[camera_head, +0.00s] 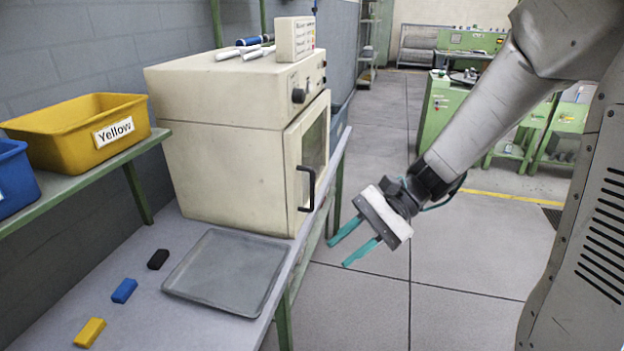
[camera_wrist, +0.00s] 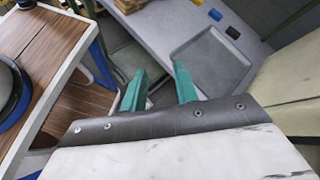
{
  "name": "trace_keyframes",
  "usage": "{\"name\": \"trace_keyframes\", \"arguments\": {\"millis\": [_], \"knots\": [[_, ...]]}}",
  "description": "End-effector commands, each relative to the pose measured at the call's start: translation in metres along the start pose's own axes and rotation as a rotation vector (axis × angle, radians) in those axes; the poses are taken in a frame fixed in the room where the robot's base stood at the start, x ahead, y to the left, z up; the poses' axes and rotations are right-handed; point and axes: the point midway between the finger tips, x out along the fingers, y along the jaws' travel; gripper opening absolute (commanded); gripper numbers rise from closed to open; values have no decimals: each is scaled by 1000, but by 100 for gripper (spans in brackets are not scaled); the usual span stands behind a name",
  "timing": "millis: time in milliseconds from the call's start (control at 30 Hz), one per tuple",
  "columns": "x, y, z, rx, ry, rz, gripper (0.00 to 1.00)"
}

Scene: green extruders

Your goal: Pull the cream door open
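The cream door (camera_head: 308,150) is on the front of a cream oven-like cabinet (camera_head: 222,150) standing on the bench. It has a window and looks shut. Its black handle (camera_head: 306,188) is a vertical bar near the door's left edge in the head view. My gripper (camera_head: 345,251) has two teal fingers, spread apart with nothing between them. It is in the air to the right of the handle, clear of the bench edge and touching nothing. In the wrist view my gripper (camera_wrist: 160,82) also shows open and empty; the handle is not visible there.
A grey tray (camera_head: 228,272) lies on the bench before the cabinet, beside black, blue and yellow blocks (camera_head: 124,290). A yellow bin (camera_head: 80,130) is on the left shelf. A brown wood-topped table (camera_wrist: 50,70) shows in the wrist view. Floor right of the bench is free.

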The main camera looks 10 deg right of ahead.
Motion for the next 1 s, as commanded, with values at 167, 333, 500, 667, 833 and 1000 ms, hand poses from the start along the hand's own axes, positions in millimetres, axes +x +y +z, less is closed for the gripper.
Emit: {"name": "trace_keyframes", "arguments": {"millis": [167,333,500,667,833,1000], "knots": [[-1,-61,-62,335,-145,-374,30],[-27,-109,-120,572,-240,-717,30],[-59,-141,-136,646,-290,-923,30],[-65,-151,-137,675,-318,-971,30],[-51,-171,-137,675,-319,-966,30],[-36,-194,-139,675,-318,-966,30]]}}
